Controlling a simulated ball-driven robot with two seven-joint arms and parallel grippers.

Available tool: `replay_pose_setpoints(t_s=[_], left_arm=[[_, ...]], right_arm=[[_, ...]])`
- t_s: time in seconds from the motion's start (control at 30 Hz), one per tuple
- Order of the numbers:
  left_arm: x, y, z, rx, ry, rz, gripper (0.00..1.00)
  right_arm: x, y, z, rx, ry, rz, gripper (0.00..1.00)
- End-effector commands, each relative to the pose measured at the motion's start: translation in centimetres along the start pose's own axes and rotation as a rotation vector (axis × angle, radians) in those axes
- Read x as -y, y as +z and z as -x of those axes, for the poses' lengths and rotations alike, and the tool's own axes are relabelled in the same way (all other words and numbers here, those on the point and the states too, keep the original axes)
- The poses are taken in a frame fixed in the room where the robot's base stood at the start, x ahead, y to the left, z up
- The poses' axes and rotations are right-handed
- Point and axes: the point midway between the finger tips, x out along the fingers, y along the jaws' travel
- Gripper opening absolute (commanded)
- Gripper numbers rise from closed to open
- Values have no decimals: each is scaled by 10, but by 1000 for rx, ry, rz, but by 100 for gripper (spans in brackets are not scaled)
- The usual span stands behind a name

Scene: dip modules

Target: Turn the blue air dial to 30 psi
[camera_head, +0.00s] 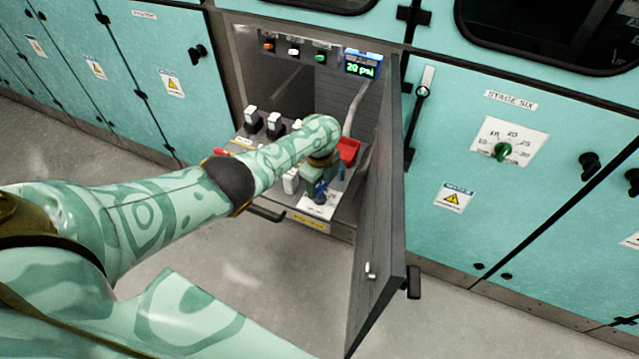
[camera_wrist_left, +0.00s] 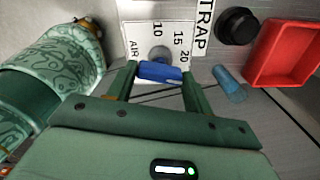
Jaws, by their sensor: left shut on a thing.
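The blue air dial (camera_wrist_left: 160,71) sits on a white scale plate (camera_wrist_left: 146,35) marked AIR, with 10, 15 and 20 readable; any other marks are hidden. My left gripper (camera_wrist_left: 159,76) is shut on the dial, one finger at each end of its handle. In the head view the left gripper (camera_head: 318,180) reaches down into the open cabinet, over the dial (camera_head: 320,196), and partly hides it. A small display (camera_head: 362,67) at the top of the cabinet reads 20 psi in green. My right gripper is not in view.
The open grey cabinet door (camera_head: 378,200) stands close to the right of my left arm. A red tray (camera_wrist_left: 285,52), a black knob (camera_wrist_left: 237,25) and a translucent blue cylinder (camera_wrist_left: 229,84) are beside the dial. White-topped switches (camera_head: 274,122) stand at the panel's left.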

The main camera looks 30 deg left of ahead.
Motion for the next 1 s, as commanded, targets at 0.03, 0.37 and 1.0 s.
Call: replay_pose_setpoints(t_s=[0.03, 0.37, 1.0], left_arm=[[2, -2, 1, -4, -6, -44, 28], [2, -2, 1, -4, -7, -357, 28], [2, -2, 1, -2, -7, -960, 28]], right_arm=[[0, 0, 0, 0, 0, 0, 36], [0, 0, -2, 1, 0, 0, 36], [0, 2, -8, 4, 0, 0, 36]])
